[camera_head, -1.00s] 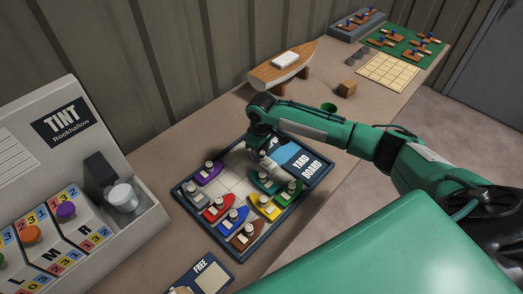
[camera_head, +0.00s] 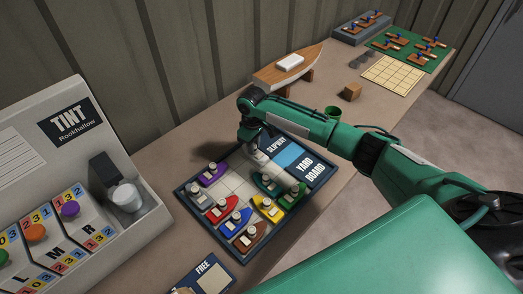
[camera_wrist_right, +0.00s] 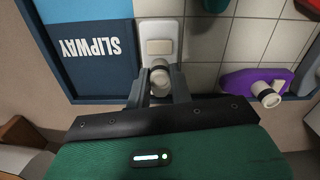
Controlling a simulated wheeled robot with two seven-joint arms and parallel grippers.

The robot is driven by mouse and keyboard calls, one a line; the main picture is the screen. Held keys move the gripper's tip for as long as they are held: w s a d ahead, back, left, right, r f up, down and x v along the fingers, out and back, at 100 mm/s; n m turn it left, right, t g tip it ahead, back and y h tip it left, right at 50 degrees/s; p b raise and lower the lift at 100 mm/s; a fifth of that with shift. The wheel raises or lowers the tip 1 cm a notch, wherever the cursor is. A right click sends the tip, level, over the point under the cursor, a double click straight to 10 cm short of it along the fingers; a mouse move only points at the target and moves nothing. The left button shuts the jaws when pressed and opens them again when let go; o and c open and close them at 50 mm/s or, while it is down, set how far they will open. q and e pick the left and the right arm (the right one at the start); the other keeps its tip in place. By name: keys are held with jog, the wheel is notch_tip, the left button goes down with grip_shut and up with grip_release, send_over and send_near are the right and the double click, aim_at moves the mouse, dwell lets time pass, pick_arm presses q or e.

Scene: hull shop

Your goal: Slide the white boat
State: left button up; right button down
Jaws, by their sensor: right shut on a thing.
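The white boat (camera_wrist_right: 158,28) lies on the yard board's grid beside the dark SLIPWAY panel (camera_wrist_right: 83,55) in the right wrist view. In the head view the white boat (camera_head: 257,158) is partly hidden under my right gripper (camera_head: 251,140). In the wrist view my right gripper (camera_wrist_right: 160,80) is shut on the boat's round post. The yard board (camera_head: 184,198) is a dark-rimmed tray with a light grid. My left gripper does not show.
A purple boat (camera_head: 212,174) lies near the white one; a dark green boat (camera_head: 266,183) is on its other side. Red (camera_head: 221,209), blue (camera_head: 235,222), yellow (camera_head: 269,208) and other boats fill the near squares. The TINT box (camera_head: 70,122) stands left.

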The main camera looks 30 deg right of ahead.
jog(key=shift+w+a, duration=0.15)
jog(key=shift+w, duration=0.25)
jog(key=shift+r, duration=0.1)
jog(key=c, duration=1.5)
grip_release()
jog(key=shift+w, duration=0.1)
jog(key=shift+o, duration=1.2)
jog(key=shift+w+a, duration=0.1)
notch_tip(320, 180, up, 14)
jog(key=b, duration=0.2)
jog(key=shift+f, duration=0.2)
jog(key=shift+f, duration=0.1)
